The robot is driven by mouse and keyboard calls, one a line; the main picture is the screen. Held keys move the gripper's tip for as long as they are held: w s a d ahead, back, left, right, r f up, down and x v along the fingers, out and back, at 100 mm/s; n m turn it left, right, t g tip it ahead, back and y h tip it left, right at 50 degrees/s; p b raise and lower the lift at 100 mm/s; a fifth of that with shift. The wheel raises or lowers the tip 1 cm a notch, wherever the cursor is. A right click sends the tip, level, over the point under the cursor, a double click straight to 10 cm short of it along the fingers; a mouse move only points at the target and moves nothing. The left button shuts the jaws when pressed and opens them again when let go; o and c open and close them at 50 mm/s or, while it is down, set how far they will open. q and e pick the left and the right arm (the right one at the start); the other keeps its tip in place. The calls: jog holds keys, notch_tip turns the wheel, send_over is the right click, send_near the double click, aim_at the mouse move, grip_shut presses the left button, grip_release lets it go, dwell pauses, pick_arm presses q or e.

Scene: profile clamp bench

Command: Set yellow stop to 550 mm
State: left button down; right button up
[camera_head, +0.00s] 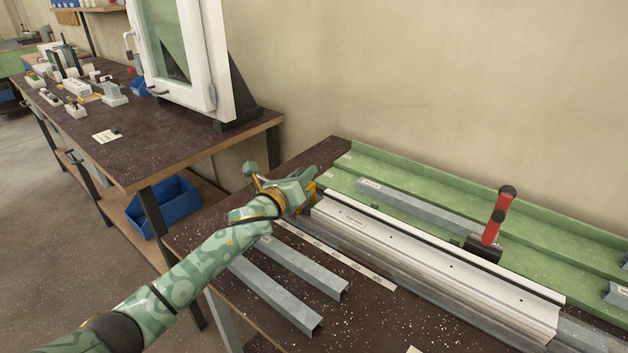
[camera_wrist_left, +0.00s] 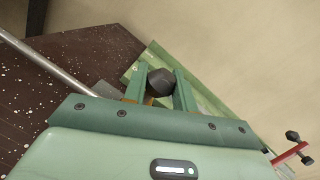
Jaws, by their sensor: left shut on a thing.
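The yellow stop (camera_head: 309,189) shows only in part at the left end of the profile bed, behind my left gripper (camera_head: 306,183). In the left wrist view my left gripper (camera_wrist_left: 160,88) is shut on a dark knob (camera_wrist_left: 160,80), with a little yellow below it between the fingers. The knob appears to belong to the stop. A pale scale strip (camera_head: 335,255) with small marks runs along the front of the bed. A white profile (camera_head: 430,265) lies along the bed to the right of the stop. My right gripper is not in view.
A clamp with a red handle (camera_head: 494,215) stands behind the white profile. A green tray (camera_head: 400,175) holding grey pieces runs along the back. A second bench (camera_head: 150,150) stands to the left.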

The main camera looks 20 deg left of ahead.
pick_arm(q)
jog(key=shift+w+a, duration=0.25)
jog(key=shift+a, duration=0.45)
jog(key=shift+d, duration=0.1)
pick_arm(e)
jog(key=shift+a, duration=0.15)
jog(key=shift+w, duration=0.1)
pick_arm(q)
jog(key=c, duration=1.2)
grip_release()
jog(key=shift+o, duration=0.2)
jog(key=shift+s, duration=0.15)
jog(key=shift+s, duration=0.25)
jog(key=s+a+p, duration=0.1)
jog(key=s, duration=0.4)
jog(key=s+a+p, duration=0.1)
jog(key=s+p, duration=0.1)
jog(key=s, duration=0.3)
jog(key=s+a+p, duration=0.1)
jog(key=s, duration=0.4)
jog(key=shift+s, duration=0.15)
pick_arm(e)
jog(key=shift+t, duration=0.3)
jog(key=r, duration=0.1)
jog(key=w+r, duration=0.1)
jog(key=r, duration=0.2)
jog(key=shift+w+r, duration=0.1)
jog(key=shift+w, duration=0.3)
